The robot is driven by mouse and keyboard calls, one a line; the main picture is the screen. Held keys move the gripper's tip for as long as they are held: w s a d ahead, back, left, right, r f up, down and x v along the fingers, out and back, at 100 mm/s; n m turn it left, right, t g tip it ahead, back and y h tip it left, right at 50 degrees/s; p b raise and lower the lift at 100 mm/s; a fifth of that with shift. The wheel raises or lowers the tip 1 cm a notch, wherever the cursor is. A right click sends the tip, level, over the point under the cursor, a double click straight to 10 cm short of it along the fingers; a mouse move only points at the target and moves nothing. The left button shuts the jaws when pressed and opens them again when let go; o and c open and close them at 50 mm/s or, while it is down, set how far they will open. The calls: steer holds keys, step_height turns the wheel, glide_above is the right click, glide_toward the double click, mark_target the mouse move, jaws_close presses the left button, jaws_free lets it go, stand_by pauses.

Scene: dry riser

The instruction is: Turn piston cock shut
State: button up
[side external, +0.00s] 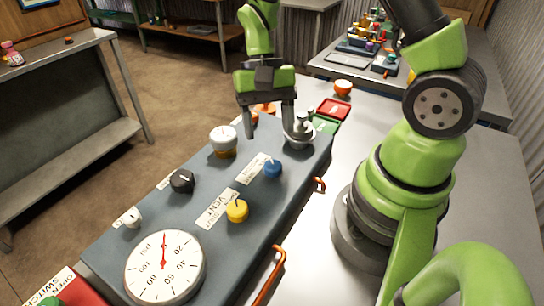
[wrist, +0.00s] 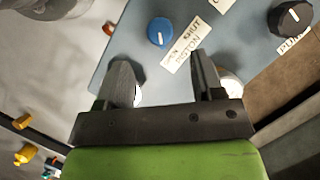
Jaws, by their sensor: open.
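The piston cock is a blue round knob (side external: 272,168) with a white pointer line, on the dark blue-grey panel (side external: 150,222). In the wrist view the blue knob (wrist: 160,32) is beyond my fingertips, beside a white label (wrist: 184,46) reading PISTON with OPEN and SHUT marks. Which mark the pointer meets is too small to tell. My gripper (side external: 268,130) is open, pointing down over the panel's far end, apart from the knob. In the wrist view my gripper (wrist: 163,65) shows empty, with bare panel and label between its fingers.
A white-topped knob (side external: 223,138) and a grey metal fitting (side external: 299,132) stand close to my fingers. A yellow knob (side external: 237,210), black knob (side external: 182,181), and large gauge (side external: 164,266) are nearer the camera. Orange handles (side external: 270,276) line the panel's right edge.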

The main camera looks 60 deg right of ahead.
mark_target(273, 163)
steer(key=x, duration=0.6)
steer(key=shift+s+a+f, duration=0.1)
steer(key=shift+s+f, duration=0.05)
steer(key=shift+f, duration=0.2)
steer(key=shift+c, duration=0.3)
steer(key=c, duration=0.9)
